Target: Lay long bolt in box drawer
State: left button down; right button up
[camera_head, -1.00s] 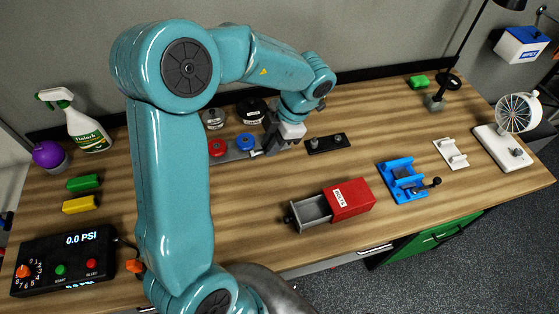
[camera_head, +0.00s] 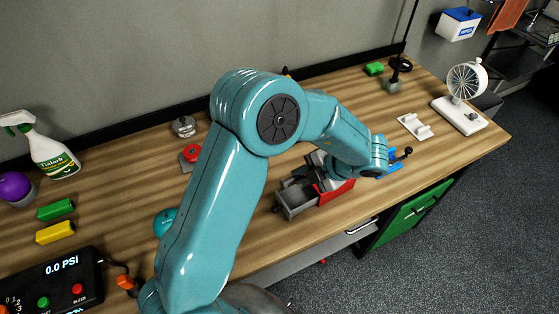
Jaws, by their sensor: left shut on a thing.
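The box (camera_head: 337,192) is red and stands near the front edge of the workbench, partly covered by my left arm. Its grey drawer (camera_head: 294,202) is pulled out toward the left, and the part of its inside that shows looks empty. My left gripper (camera_head: 309,180) points down over the box and the inner end of the drawer. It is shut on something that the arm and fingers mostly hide. I take it to be the long bolt, but its shape cannot be made out. My right gripper is not in view.
A blue fixture (camera_head: 394,160) with a black-knobbed lever stands just right of the box. A white bracket (camera_head: 415,127) and a white fan (camera_head: 463,95) are farther right. The bench front edge is close to the drawer.

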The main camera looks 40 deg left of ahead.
aim_at(296, 199)
pick_arm(q)
jog(key=shift+t+y, duration=0.4)
jog(key=shift+y, duration=0.2)
jog(key=f, duration=0.1)
jog(key=d+f+b, duration=0.1)
jog(key=f, duration=0.1)
jog(key=w+f, duration=0.1)
jog(key=shift+d+f, duration=0.25)
jog(key=shift+w+d+f+b, duration=0.1)
jog(key=shift+f+b, duration=0.4)
jog(key=shift+f, duration=0.05)
jog(key=shift+s, duration=0.2)
jog(key=shift+w, duration=0.15)
jog(key=shift+f, duration=0.3)
